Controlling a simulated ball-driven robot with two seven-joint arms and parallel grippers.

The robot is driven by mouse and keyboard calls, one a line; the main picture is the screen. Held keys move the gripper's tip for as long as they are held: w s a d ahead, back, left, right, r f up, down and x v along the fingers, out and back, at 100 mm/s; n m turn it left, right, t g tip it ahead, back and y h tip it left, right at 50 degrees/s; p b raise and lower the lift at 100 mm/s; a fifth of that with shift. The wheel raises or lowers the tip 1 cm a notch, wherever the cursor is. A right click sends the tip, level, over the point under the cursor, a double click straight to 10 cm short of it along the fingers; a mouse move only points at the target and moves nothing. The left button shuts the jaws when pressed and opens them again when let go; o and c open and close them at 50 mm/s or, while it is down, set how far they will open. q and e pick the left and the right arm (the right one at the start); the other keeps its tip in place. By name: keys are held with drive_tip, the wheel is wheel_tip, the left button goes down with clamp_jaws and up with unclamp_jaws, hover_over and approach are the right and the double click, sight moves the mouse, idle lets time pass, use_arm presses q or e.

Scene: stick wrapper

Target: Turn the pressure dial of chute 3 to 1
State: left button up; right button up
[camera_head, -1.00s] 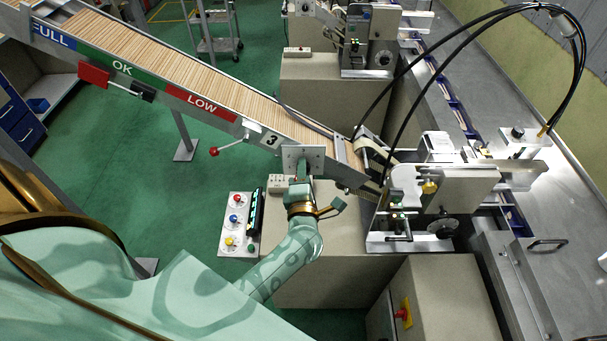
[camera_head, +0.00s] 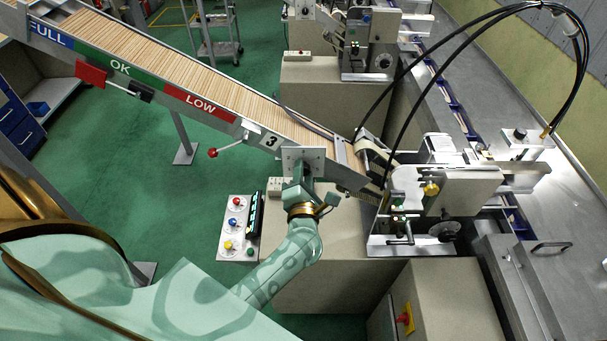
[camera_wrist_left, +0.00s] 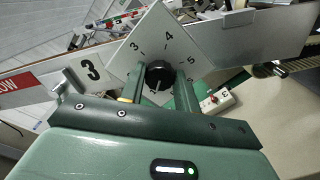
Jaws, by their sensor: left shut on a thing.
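The pressure dial is a black round knob (camera_wrist_left: 160,76) on a square grey plate (camera_head: 304,158) on the side of chute 3 (camera_head: 225,98). In the left wrist view the plate (camera_wrist_left: 146,52) shows the numbers 3, 4 and 5; the lower numbers are hidden by my fingers and the knob. A pale mark on the knob faces the lower side, away from the 4; which number it meets I cannot tell. My left gripper (camera_wrist_left: 160,88) is shut on the knob, one finger at each side; in the head view it (camera_head: 301,182) is below the plate. My right gripper is out of view.
A panel with red, blue and yellow knobs (camera_head: 235,224) stands left of my forearm. The chute's machine (camera_head: 430,190) with a crank and handwheel is close on the right. A red-ended lever (camera_head: 213,153) sticks out under the chute. Green floor at left is open.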

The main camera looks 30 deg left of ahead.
use_arm(q)
drive_tip(key=o, duration=0.9)
drive_tip(key=shift+w, duration=0.1)
drive_tip(key=shift+o, duration=0.2)
drive_tip(key=p+v, duration=0.1)
drive_tip(key=v, duration=0.6)
drive_tip(key=shift+d, duration=0.2)
